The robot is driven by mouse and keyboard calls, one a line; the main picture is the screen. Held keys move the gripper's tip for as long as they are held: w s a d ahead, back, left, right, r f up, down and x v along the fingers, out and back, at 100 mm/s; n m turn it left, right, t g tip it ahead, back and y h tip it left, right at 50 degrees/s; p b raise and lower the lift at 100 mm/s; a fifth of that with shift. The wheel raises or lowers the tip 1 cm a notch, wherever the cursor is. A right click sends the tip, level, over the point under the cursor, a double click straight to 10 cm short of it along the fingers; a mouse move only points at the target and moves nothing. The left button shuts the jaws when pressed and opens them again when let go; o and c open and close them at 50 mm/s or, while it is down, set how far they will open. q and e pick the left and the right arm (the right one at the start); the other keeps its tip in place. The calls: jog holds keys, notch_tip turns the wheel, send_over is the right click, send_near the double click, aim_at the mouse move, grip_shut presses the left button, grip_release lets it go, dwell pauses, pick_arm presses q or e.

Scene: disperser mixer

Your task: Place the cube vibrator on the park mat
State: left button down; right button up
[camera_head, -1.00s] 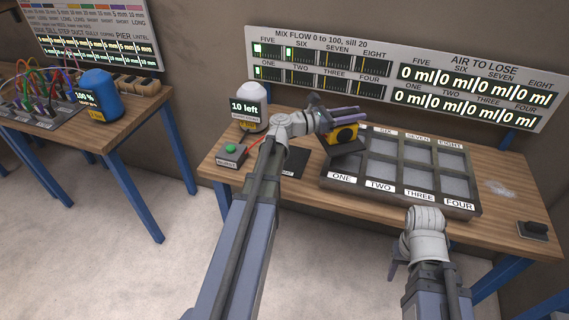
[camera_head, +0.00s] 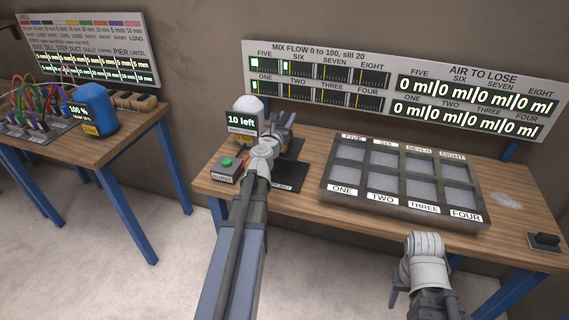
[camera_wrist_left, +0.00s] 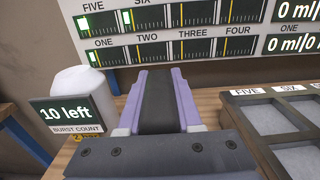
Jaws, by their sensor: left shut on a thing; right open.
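My left gripper (camera_head: 282,122) is shut on the cube vibrator, at the left part of the bench behind the dark park mat (camera_head: 290,177). A dark plate (camera_head: 294,146) of the cube vibrator shows beside my wrist; my arm hides most of its yellow body. Its gap to the mat cannot be told. In the left wrist view, the purple fingers (camera_wrist_left: 158,100) point toward the wall panel with a dark strip between them. My right gripper (camera_head: 400,290) is open and empty in front of the bench, mostly hidden by its own wrist.
A white-topped dispenser reading "10 left" (camera_head: 243,122) stands close left of my left gripper. A green-button box (camera_head: 226,168) sits at the bench's front left. The eight-cell mould tray (camera_head: 327,195) fills the middle. A dark block (camera_head: 543,242) lies at the right end.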

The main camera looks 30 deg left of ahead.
aim_at(290, 152)
pick_arm(q)
jog(key=shift+f+b, duration=2.85)
jog(key=shift+f, duration=0.2)
jog(key=shift+f, duration=0.1)
notch_tip(290, 152, down, 4)
jog(key=b, duration=0.3)
jog(key=shift+r+b, duration=0.25)
jog(key=shift+b, duration=0.1)
jog(key=shift+f, duration=0.2)
jog(key=c, duration=0.6)
grip_release()
jog(key=shift+r, duration=0.1)
